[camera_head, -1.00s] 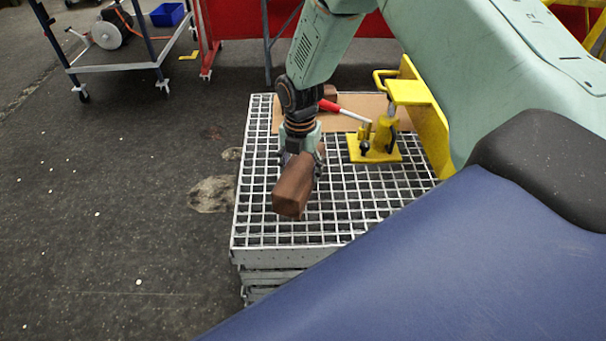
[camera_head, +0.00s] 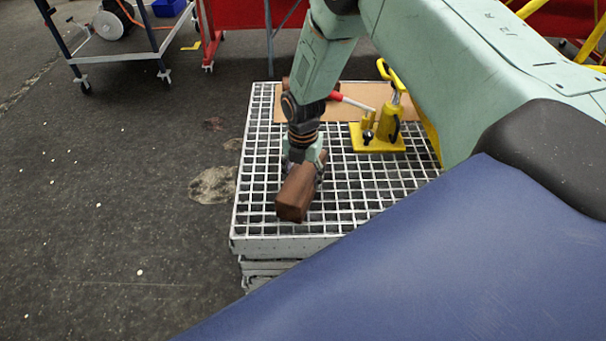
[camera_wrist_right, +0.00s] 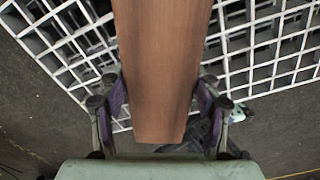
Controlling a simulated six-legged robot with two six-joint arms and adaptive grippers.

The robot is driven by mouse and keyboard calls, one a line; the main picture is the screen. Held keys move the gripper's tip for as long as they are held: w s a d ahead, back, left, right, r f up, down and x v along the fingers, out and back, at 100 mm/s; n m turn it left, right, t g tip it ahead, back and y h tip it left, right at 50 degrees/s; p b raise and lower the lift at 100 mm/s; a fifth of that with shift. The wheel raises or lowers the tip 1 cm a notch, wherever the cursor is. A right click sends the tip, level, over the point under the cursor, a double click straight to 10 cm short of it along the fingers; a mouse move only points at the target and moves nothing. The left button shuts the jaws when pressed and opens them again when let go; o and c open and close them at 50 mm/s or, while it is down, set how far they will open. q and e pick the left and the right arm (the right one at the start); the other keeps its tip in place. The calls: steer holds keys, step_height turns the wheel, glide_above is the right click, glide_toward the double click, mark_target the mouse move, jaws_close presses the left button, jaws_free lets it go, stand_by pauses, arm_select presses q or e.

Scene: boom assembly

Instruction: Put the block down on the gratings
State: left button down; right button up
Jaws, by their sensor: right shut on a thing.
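The brown wooden block (camera_head: 298,192) is held in my right gripper (camera_head: 304,165) over the front left part of the gratings (camera_head: 345,205). In the right wrist view the block (camera_wrist_right: 163,70) lies between the two fingers of the gripper (camera_wrist_right: 160,105), which are shut on its sides. The gratings (camera_wrist_right: 60,45) show beyond and beneath it. I cannot tell whether the block touches the gratings or hangs just above them. My left gripper is not in view.
A yellow jack (camera_head: 385,130) with a red-tipped handle stands on the gratings at the right. A brown board (camera_head: 350,97) lies along their back. A cart (camera_head: 120,68) stands on the floor at the upper left. The grating's front right is clear.

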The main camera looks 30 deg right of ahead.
mark_target(303, 173)
steer(key=o, duration=1.7)
steer(key=shift+d+f, duration=0.1)
steer(key=shift+f, duration=0.05)
steer(key=shift+r+p, duration=0.3)
steer(key=shift+p, duration=0.05)
step_height(303, 173, up, 12)
steer(key=p, duration=0.2)
steer(key=shift+p, duration=0.3)
steer(key=shift+c, duration=0.3)
